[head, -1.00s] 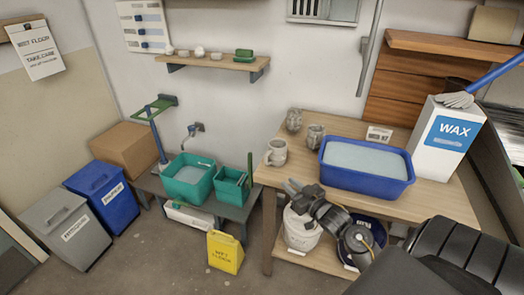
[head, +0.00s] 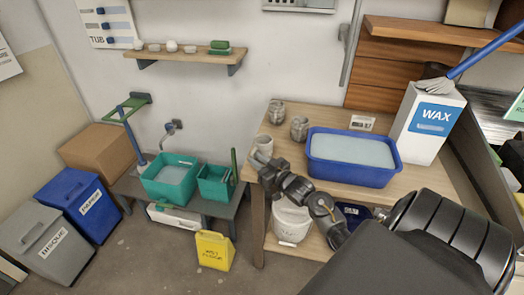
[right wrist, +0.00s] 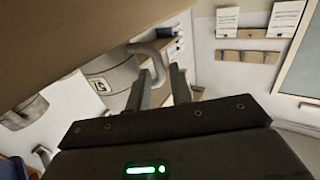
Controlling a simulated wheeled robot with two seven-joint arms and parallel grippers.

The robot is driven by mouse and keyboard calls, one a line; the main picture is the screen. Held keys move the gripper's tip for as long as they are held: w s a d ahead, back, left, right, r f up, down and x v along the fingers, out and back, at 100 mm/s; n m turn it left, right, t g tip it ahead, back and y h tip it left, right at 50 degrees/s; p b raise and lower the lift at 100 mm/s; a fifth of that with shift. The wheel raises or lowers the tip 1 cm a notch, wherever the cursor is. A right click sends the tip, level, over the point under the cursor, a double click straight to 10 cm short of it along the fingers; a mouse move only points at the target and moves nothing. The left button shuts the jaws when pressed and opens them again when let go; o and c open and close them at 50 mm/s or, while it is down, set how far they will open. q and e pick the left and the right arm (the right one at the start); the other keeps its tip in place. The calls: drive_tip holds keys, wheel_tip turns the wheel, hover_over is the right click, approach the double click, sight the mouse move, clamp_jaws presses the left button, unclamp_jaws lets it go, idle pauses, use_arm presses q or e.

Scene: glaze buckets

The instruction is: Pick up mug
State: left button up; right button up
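The nearest mug (head: 264,143) is a pale grey cup at the left end of the wooden table. My right gripper (head: 259,158) is just in front of it and hides its lower part. In the right wrist view the mug (right wrist: 108,72) shows a dark letter label, and its handle reaches in front of the fingertips. The right gripper (right wrist: 159,80) is open there, with a gap between its fingers; whether they touch the handle cannot be told. Two more grey mugs stand behind, one at the back (head: 277,112) and one to the right (head: 299,129). My left gripper is out of view.
A blue basin of pale liquid (head: 352,180) stands right of the mugs on the table (head: 425,185). A WAX box (head: 430,120) stands beyond it. A white bucket (head: 291,220) sits on the lower shelf. Green buckets (head: 168,186) stand left of the table.

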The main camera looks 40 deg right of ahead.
sight(253, 157)
drive_tip(key=shift+w+r+p, duration=0.2)
drive_tip(key=shift+w+p, duration=0.15)
drive_tip(key=w+p, duration=0.1)
drive_tip(key=w, duration=0.3)
drive_tip(key=shift+w+a+f, duration=0.1)
drive_tip(key=shift+w+f, duration=0.05)
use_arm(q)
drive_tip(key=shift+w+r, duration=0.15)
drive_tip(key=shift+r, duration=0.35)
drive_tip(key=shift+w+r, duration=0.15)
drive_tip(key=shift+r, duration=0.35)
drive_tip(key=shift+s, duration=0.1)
use_arm(e)
clamp_jaws()
